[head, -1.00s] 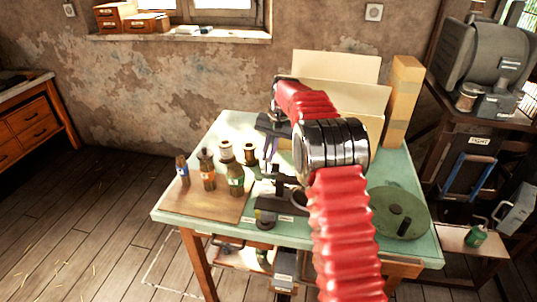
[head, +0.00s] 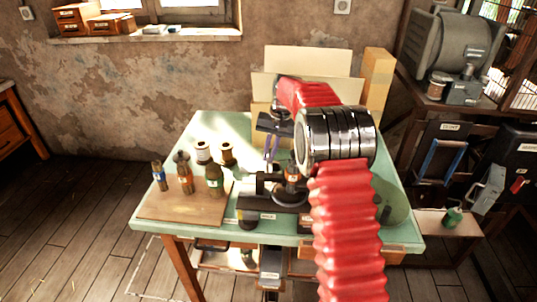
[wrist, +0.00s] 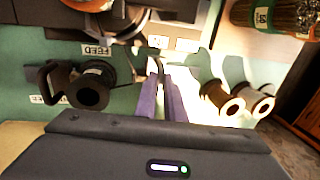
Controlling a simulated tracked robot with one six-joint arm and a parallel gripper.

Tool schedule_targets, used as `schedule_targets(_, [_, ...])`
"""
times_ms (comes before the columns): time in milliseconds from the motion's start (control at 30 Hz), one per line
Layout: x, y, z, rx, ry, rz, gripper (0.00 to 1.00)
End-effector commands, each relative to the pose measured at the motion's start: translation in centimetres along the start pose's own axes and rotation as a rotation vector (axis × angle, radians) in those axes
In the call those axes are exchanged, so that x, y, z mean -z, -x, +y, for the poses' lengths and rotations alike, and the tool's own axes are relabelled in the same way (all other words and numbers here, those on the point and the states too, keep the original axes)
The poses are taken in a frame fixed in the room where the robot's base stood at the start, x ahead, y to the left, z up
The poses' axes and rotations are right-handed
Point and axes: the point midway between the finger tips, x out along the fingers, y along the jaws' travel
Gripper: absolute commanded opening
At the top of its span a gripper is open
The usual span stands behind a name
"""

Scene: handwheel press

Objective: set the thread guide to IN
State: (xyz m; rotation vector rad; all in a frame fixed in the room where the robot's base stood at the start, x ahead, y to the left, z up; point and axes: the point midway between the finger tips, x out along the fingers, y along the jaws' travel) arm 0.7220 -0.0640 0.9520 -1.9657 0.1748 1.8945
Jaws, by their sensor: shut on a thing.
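My gripper (wrist: 161,82) has two purple fingers, closed on a slim dark lever (wrist: 157,67), which I take for the thread guide. Most of the lever is hidden between the fingertips. Two small white labels (wrist: 175,44) sit just beyond it; their words are too small to read, so its setting is unclear. In the head view my gripper (head: 271,158) points down at the dark machine (head: 275,196) on the green table, and the lever itself cannot be made out there.
Thread spools (wrist: 222,105) are close on the right. In the head view several bottles (head: 185,175) stand on a wooden board (head: 180,212). Tall boxes (head: 377,85) stand behind.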

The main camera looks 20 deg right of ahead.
Motion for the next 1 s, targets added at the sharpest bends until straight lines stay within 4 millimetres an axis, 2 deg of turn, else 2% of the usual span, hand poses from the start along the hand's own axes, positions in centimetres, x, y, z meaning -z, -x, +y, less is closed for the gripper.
schedule_targets(133, [0.1,0.1,0.6,-0.008,-0.003,0.002,0.00])
schedule_targets(167, [0.1,0.1,0.6,-0.009,-0.003,0.002,0.11])
schedule_targets(400, [0.1,0.1,0.3,-0.007,0.000,0.002,0.28])
schedule_targets(767, [0.1,0.5,0.1,-0.005,0.002,0.001,0.28])
schedule_targets(1000, [0.1,3.2,0.1,-0.005,0.002,0.002,0.28])
